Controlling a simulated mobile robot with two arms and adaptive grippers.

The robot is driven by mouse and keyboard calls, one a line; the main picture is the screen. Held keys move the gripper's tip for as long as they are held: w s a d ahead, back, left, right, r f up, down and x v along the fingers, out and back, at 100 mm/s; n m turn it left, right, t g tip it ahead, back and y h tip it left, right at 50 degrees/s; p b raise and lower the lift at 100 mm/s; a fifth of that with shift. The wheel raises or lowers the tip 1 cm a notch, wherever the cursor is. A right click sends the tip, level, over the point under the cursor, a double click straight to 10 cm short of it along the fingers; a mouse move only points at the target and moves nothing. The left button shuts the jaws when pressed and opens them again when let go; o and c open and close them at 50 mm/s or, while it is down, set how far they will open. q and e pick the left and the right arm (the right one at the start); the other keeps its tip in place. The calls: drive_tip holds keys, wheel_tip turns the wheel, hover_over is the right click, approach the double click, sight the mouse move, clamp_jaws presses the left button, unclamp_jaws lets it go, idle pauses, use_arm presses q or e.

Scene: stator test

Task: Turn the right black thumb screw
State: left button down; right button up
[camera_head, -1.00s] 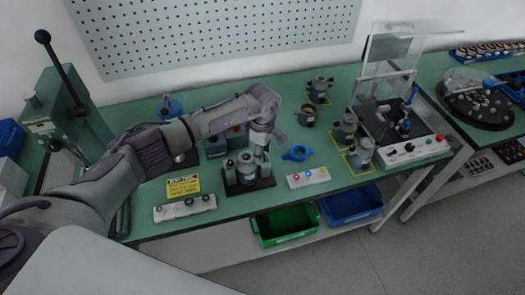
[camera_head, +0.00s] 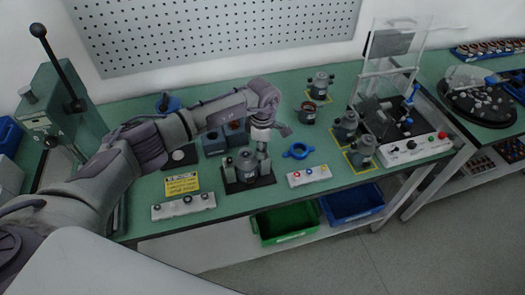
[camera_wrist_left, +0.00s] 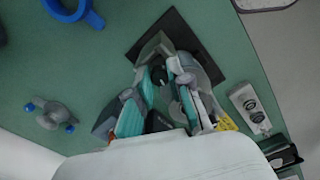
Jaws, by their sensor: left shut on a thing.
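A grey metal stator fixture (camera_head: 244,164) stands on a black base plate (camera_head: 236,187) near the front of the green bench. My left gripper (camera_head: 262,147) points down over its right side. In the left wrist view, the teal-padded fingers (camera_wrist_left: 163,82) close around a small black thumb screw (camera_wrist_left: 158,75), which shows between the fingertips. The base plate (camera_wrist_left: 182,31) lies below them there. The fingers hide part of the fixture in both views. How far the screw is turned cannot be seen. My right gripper is in neither view.
A blue ring part (camera_head: 298,151) lies to the right. A white button box (camera_head: 308,176) is at front right, another (camera_head: 183,207) at front left.

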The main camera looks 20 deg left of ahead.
use_arm(q)
drive_tip(key=n+b, duration=0.2)
drive_tip(key=n, duration=0.1)
drive_tip(key=shift+f+n, duration=0.1)
drive_tip(key=shift+n, duration=0.3)
drive_tip(key=n+b, duration=0.1)
drive_tip(key=n, duration=0.2)
drive_tip(key=shift+n+b, duration=0.3)
drive_tip(key=shift+b, duration=0.05)
drive_tip(key=n+b, duration=0.1)
drive_tip(key=n, duration=0.2)
drive_tip(key=shift+n+b, duration=0.55)
drive_tip(key=shift+n, duration=1.25)
drive_tip(key=c, duration=1.1)
unclamp_jaws()
drive_tip(key=shift+o, duration=0.2)
